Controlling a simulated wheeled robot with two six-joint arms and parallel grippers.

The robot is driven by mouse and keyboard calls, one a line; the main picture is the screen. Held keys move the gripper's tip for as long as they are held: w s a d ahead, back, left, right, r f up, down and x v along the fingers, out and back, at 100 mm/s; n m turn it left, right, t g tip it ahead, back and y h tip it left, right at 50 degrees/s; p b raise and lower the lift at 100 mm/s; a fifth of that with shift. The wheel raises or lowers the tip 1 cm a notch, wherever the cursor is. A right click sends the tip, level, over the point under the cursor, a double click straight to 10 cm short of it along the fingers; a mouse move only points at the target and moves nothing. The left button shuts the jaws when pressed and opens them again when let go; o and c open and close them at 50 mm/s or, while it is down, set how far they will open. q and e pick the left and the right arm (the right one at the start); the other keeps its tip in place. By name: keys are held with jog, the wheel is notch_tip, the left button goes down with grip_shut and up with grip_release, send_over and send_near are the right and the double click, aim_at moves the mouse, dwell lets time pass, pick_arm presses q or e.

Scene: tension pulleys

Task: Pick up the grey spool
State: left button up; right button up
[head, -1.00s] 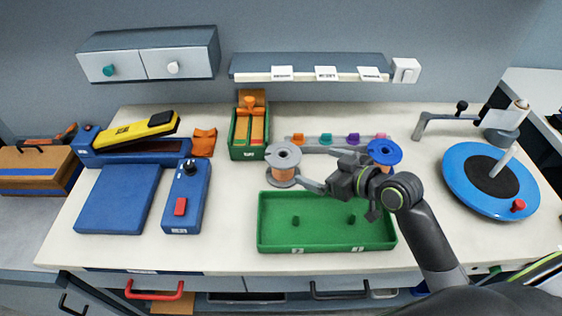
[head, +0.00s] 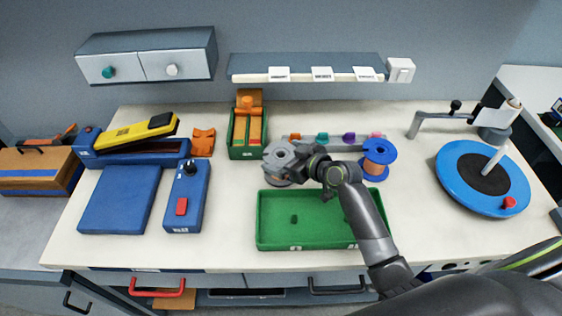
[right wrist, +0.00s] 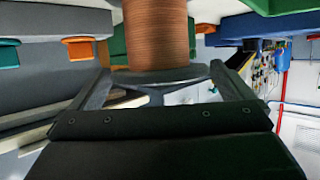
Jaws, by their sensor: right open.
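The grey spool (head: 275,156), wound with copper-coloured wire, stands upright at the back left corner of the green tray (head: 290,243). My right gripper (head: 292,162) is at the spool's upper right side and partly covers it. In the right wrist view the copper winding (right wrist: 157,32) and a grey flange lie just ahead of the fingertips (right wrist: 165,78), between the spread fingers. The fingers are open; whether they touch the spool I cannot tell. My left gripper is out of view.
A blue spool (head: 378,153) with copper wire stands just right of my right wrist. Coloured pegs (head: 322,137) line a grey rail behind. A green box (head: 234,140) is to the left. A blue turntable (head: 452,173) stands at far right.

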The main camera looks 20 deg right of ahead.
jog(key=shift+x, duration=1)
jog(key=shift+c, duration=0.4)
jog(key=c, duration=1.2)
jog(key=shift+r, duration=0.2)
